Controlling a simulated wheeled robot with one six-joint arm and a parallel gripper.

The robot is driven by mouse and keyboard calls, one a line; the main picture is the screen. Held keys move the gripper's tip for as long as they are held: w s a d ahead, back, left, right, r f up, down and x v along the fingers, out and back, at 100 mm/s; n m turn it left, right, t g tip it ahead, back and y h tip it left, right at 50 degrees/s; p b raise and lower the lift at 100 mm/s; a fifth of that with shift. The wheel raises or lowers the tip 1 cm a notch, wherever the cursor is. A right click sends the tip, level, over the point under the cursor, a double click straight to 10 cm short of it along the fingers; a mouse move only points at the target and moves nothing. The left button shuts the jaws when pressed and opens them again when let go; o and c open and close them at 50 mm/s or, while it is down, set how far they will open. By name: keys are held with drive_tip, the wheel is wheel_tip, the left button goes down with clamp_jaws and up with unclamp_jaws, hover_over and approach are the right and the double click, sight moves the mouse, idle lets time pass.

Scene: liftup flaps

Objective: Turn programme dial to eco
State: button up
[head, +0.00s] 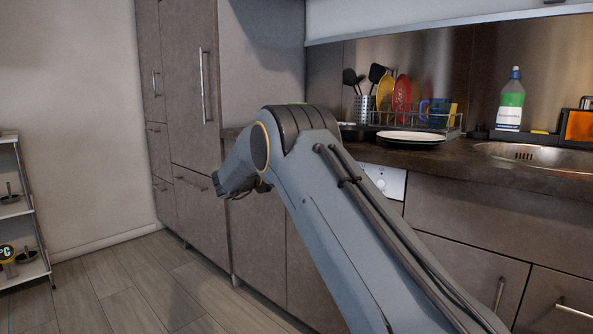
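A white control panel (394,178) shows just below the dark countertop, partly behind my arm. A small round knob (381,185) seems to be on it; its markings and pointer are too small to read, so I cannot tell its setting. My gripper (228,186) is at the far left end of my arm, in front of the grey cabinet fronts. It is left of the panel and well apart from it. The fingers are small, dark and partly hidden by the wrist, so I cannot see whether they are open.
On the countertop (465,165) stand a dish rack (440,122) with plates, a white plate (411,137), a green-and-white bottle (511,104) and a sink (535,154). Tall cabinets (195,130) stand behind my gripper. A shelf rack (20,215) is at left; the floor between is clear.

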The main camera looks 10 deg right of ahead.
drive_tip(key=shift+f, duration=0.1)
idle(0.3)
drive_tip(key=o, duration=1)
drive_tip(key=shift+d, duration=0.1)
drive_tip(key=shift+o, duration=0.2)
drive_tip(key=p+v, duration=0.1)
drive_tip(key=v, duration=0.7)
drive_tip(key=shift+p, duration=0.35)
